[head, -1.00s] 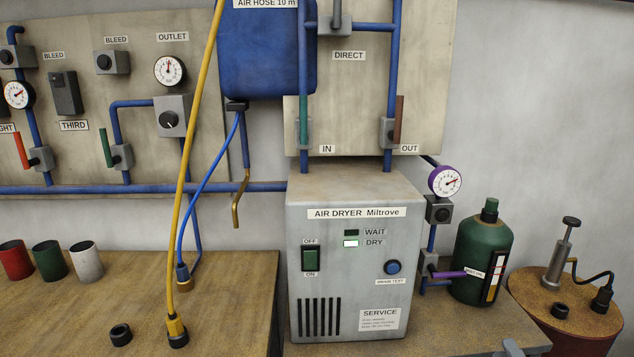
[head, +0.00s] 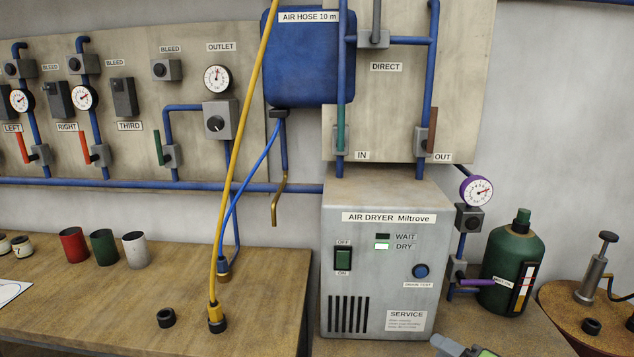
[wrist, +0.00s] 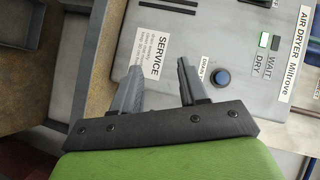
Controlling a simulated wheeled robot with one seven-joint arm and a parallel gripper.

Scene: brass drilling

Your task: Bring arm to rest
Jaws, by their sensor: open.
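My gripper (wrist: 160,88) shows in the wrist view with its two grey fingers apart and nothing between them. It is in front of the lower part of the air dryer (wrist: 185,25), close to the service label and the blue drain test button (wrist: 220,78). In the head view only a small part of my gripper (head: 455,347) shows at the bottom edge, below the air dryer (head: 390,265). The dryer's DRY lamp is lit and its WAIT lamp is dark.
A wooden bench (head: 90,305) on the left holds red, green and white cups (head: 104,247). A yellow hose (head: 228,180) hangs down to the bench. A green bottle (head: 508,265) and a brown drum (head: 570,325) stand right of the dryer.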

